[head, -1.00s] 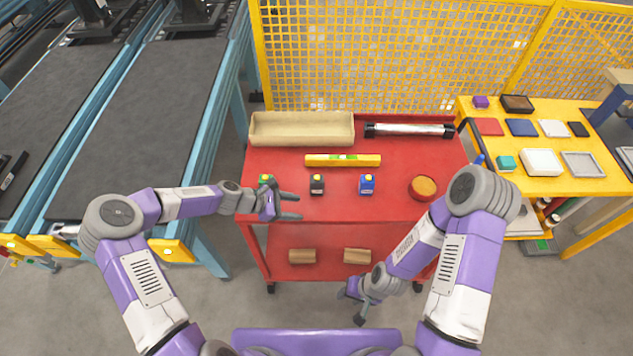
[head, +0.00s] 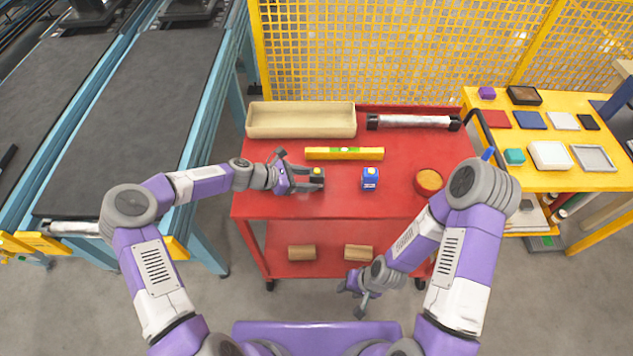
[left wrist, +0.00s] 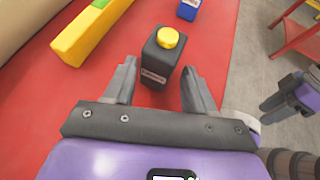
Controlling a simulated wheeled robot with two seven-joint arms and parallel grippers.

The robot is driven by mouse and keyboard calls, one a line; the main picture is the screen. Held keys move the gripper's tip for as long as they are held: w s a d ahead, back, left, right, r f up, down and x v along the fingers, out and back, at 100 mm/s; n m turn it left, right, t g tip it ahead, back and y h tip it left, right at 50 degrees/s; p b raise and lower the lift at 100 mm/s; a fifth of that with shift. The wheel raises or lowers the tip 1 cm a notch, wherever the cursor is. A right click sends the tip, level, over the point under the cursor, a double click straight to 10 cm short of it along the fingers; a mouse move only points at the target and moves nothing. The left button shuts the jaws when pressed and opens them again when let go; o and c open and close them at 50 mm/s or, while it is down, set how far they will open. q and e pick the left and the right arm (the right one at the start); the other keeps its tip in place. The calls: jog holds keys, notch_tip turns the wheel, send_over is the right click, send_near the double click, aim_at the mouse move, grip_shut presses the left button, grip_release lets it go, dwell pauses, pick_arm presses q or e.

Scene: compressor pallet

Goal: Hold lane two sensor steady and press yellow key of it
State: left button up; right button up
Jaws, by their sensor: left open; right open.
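A black box-shaped sensor (head: 317,173) with a round yellow key on top stands upright on the red cart. It also shows in the left wrist view (left wrist: 158,66), with a label too small to read. My left gripper (head: 314,180) is open, one finger on each side of the black sensor; in the left wrist view its fingers (left wrist: 159,78) show gaps to the sensor. A blue sensor (head: 370,180) with a yellow key stands to the right. My right gripper (head: 350,300) is open and empty, low before the cart.
A yellow spirit level (head: 344,153) lies behind the sensors. A beige tray (head: 301,121) and a silver cylinder with black ends (head: 413,122) are at the back. A round orange-topped container (head: 429,181) stands at right. The red cart (head: 340,208) is bare along its front.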

pick_arm(q)
jog(key=shift+b+x, duration=0.4)
jog(key=shift+x, duration=1)
jog(key=shift+c, duration=0.3)
jog(key=c, duration=0.5)
